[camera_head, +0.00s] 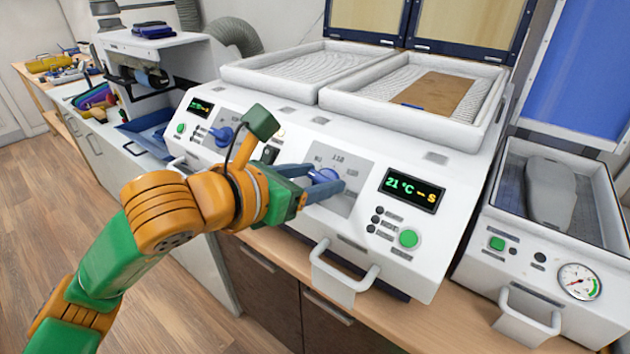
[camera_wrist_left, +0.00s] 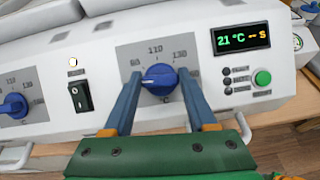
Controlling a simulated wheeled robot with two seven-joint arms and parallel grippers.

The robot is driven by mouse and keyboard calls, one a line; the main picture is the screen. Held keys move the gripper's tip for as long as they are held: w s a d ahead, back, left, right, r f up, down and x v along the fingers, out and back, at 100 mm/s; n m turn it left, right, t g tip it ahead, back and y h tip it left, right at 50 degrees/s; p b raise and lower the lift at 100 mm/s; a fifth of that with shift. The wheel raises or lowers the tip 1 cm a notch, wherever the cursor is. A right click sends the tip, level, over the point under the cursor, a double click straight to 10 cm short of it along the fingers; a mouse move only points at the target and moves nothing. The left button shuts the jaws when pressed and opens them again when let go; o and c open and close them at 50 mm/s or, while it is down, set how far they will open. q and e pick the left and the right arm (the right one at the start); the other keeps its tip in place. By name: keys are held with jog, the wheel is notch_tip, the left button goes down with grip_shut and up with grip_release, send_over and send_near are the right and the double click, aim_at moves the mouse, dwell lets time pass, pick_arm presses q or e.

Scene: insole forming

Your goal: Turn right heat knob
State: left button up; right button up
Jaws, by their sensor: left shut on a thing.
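The right heat knob (camera_head: 324,175) is a blue knob on a grey dial plate of the white heating machine. It also shows in the left wrist view (camera_wrist_left: 160,79), its white pointer toward the left, near the lowest printed number. My left gripper (camera_head: 328,184) is at the knob, its two blue-grey fingers on either side of it; the left wrist view shows the fingers (camera_wrist_left: 159,88) flanking it. It is shut on the knob. The display (camera_head: 411,190) right of the dial reads 21 °C. My right gripper is not in view.
A second blue knob (camera_head: 222,136) sits on the left of the panel. A green button (camera_head: 408,238) is below the display, and a white handle (camera_head: 343,272) juts out below the panel. A brown sheet (camera_head: 434,95) lies in the right tray. A machine with a gauge (camera_head: 579,281) stands at right.

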pick_arm(q)
jog(key=shift+w+f+m+h+b, duration=0.15)
jog(key=shift+m+h+b, duration=0.15)
jog(key=shift+m+b, duration=0.45)
jog(key=shift+a+m+g+b, duration=0.1)
jog(key=shift+m+g+b, duration=0.35)
jog(key=shift+m, duration=0.8)
jog(key=shift+r+m+g+h, duration=0.2)
jog(key=shift+m+g+h, duration=0.35)
jog(key=shift+m, duration=0.45)
jog(key=shift+r+m+g, duration=0.1)
jog(key=shift+m+g, duration=0.4)
jog(key=shift+m, duration=0.5)
jog(key=m+g+p, duration=0.1)
jog(key=m, duration=0.2)
jog(key=shift+r+p, duration=0.1)
jog(key=shift+p, duration=0.2)
jog(key=m+g+p, duration=0.1)
jog(key=m, duration=0.2)
jog(key=shift+g+p, duration=0.3)
jog(key=shift+p, duration=0.05)
jog(key=m+g+p, duration=0.1)
jog(key=m+p, duration=0.1)
jog(key=m, duration=0.1)
jog(key=shift+w+m+y, duration=0.1)
jog(key=shift+m+y, duration=0.2)
jog(key=shift+y, duration=0.05)
jog(key=shift+m+g+p, duration=0.3)
jog(key=shift+m+p, duration=0.05)
jog(key=shift+m, duration=0.15)
